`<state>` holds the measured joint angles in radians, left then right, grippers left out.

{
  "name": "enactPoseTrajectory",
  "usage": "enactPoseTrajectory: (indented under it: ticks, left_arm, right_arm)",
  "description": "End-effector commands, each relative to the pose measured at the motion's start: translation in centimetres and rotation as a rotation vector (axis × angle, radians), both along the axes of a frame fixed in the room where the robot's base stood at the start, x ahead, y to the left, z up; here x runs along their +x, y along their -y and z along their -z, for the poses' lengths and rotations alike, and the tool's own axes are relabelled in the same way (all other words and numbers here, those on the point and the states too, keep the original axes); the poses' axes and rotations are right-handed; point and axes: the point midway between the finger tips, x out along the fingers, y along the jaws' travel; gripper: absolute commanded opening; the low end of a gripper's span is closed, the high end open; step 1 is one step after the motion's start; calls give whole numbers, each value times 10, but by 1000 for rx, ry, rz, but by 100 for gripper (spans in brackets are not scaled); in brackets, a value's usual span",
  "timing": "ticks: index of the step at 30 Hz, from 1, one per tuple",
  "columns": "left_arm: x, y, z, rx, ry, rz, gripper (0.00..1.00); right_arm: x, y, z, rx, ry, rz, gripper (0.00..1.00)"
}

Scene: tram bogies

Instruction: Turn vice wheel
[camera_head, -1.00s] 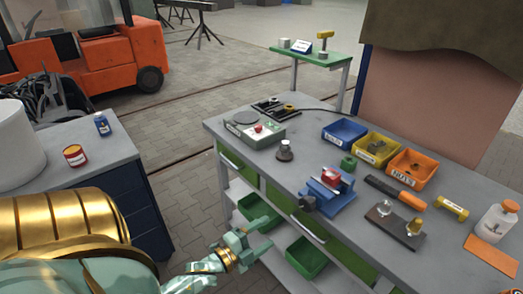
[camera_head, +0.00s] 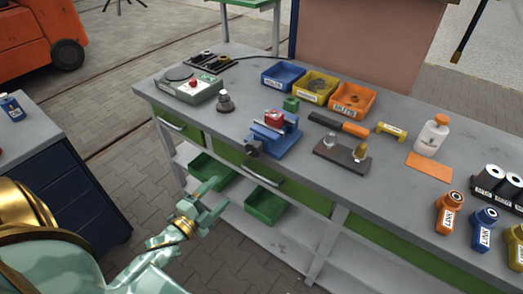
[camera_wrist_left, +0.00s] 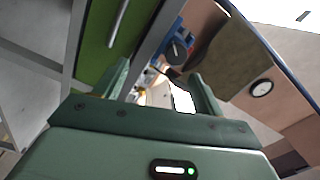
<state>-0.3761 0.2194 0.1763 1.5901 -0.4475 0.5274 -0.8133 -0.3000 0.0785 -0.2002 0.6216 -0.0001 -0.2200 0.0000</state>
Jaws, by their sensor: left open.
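The blue vice (camera_head: 284,143) stands at the front edge of the grey workbench with a red block (camera_head: 274,118) at its jaws. Its dark wheel (camera_head: 254,148) faces the front left, over the bench edge. My left gripper (camera_head: 213,196) is open and empty, in front of the bench, lower than the top and to the left of the vice. In the left wrist view the dark wheel (camera_wrist_left: 176,53) and part of the blue vice (camera_wrist_left: 184,38) show beyond the open fingers (camera_wrist_left: 162,82), apart from them. My right gripper is not in view.
A dark knobbed piece (camera_head: 225,103) and a grey box with a red button (camera_head: 193,89) stand left of the vice. A hammer-like orange-handled tool (camera_head: 340,124) and a dark plate (camera_head: 341,155) lie right. Green bins (camera_head: 264,205) sit on the lower shelf below.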

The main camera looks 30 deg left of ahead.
Motion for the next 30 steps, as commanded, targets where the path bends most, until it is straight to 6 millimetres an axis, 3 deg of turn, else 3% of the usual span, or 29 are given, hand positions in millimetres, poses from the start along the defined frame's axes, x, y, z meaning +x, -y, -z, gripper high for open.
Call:
enactPoseTrajectory:
  ticks: [1,3,6,8,13,18,23,30]
  left_arm:
    - [4,0,39,-27,12,-10,70]
    - [9,0,54,-146,57,-14,70]
    - [14,0,62,-399,134,9,70]
    - [16,1,57,-581,181,46,70]
    - [13,3,14,-984,254,183,70]
    - [12,6,3,-1190,244,257,70]
    - [25,8,-2,-1218,240,267,70]
    - [77,12,-23,-1214,241,266,70]
  right_arm:
    - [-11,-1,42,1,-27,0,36]
    - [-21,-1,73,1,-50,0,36]
    - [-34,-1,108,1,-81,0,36]
    - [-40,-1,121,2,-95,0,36]
    - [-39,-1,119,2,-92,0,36]
    - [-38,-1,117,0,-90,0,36]
    - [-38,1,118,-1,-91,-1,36]
    - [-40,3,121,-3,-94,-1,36]
